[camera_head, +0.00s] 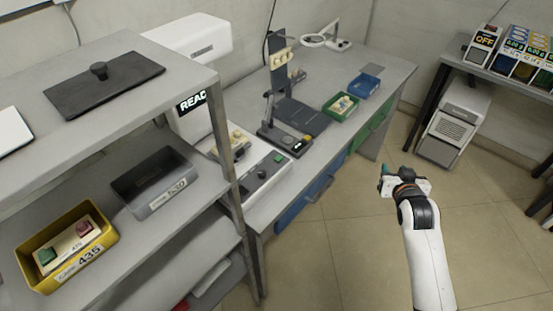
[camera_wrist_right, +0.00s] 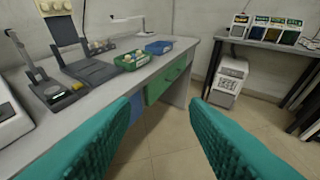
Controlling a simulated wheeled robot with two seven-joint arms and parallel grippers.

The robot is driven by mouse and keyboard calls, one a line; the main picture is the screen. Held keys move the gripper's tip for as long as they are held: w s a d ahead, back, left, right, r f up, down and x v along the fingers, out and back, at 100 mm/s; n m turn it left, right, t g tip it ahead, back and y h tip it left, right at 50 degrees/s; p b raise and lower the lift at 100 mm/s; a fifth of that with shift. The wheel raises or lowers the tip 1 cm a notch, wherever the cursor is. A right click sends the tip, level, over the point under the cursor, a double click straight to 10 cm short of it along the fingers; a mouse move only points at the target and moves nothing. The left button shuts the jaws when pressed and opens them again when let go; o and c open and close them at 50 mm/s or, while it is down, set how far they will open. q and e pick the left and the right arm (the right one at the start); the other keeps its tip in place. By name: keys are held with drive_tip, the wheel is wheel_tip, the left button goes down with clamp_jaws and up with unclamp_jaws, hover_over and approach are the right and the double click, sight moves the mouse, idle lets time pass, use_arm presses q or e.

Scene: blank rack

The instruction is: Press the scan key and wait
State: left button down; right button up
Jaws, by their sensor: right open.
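A white machine (camera_head: 255,178) stands on the workbench beside the rack, with a green button (camera_head: 278,158) and a dark button (camera_head: 262,174) on its base. Its dark display (camera_head: 192,101) reads "READ", the rest cut off by the rack. A pale block sits on its base, partly hidden by the rack post. I cannot tell which button is the scan key. My right gripper (camera_head: 392,173) is open and empty over the floor, to the right of the bench and apart from the machine. Its teal fingers (camera_wrist_right: 165,105) frame bench and floor in the wrist view. My left gripper is not in view.
The grey rack (camera_head: 235,185) stands at left, with a yellow bin (camera_head: 38,281) and a grey bin (camera_head: 150,208). A dark stand (camera_head: 305,118), a green tray (camera_head: 340,112) and a blue tray (camera_head: 366,82) stand on the bench (camera_head: 395,68). Floor is clear around my right arm.

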idle(0.3)
clamp_jaws()
idle(1.6)
